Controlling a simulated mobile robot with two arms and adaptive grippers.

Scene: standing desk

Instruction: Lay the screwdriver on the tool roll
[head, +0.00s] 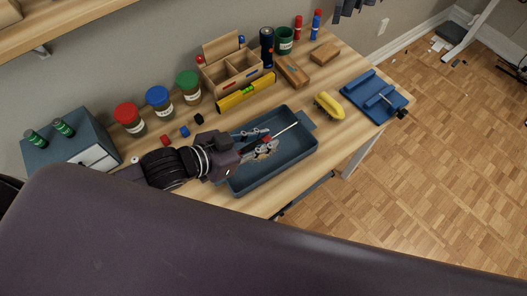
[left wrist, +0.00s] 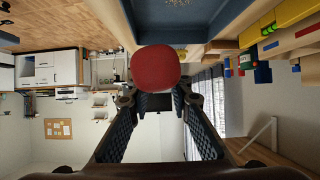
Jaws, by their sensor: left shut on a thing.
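My left gripper (head: 257,150) reaches in from the left, low over the blue tray. It is shut on the screwdriver (head: 286,129), whose light thin shaft points up and right across the tray. Its red handle (left wrist: 155,72) shows end-on between the fingertips in the left wrist view; the gripper hides part of it in the head view. A flat blue piece (head: 364,84) with two raised bars, a grey rod and a dark knob lies at the right end of the desk, apart from the gripper. I cannot tell whether it is the tool roll. My right gripper is out of view.
The blue tray (head: 238,188) has raised walls and stands at the desk's front edge. A yellow object (head: 329,106) lies between it and the blue piece. A yellow level (head: 246,93), wooden organizer (head: 213,78) and several lidded jars stand behind.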

